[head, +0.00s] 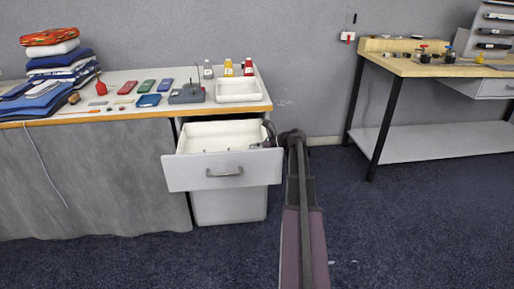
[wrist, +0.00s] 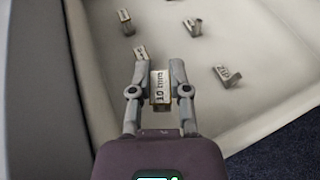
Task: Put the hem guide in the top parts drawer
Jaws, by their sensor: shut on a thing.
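The top parts drawer (head: 224,170) is pulled open under the table's right end, with a white inside and a grey handle. My gripper (head: 266,142) reaches over its right side from the right. In the wrist view my gripper (wrist: 159,72) is shut on the hem guide (wrist: 160,88), a small metal piece with a pale label reading "10 mm". The hem guide is over the inside of the drawer (wrist: 187,65). I cannot tell how high it is above the drawer floor. In the head view the hem guide is too small to make out.
Several small labelled metal pieces lie in the drawer, among them one marked "ZIP" (wrist: 228,73) and one at the top left (wrist: 126,22). The table (head: 140,116) above holds a white tray (head: 238,90), bottles and folded cloth.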

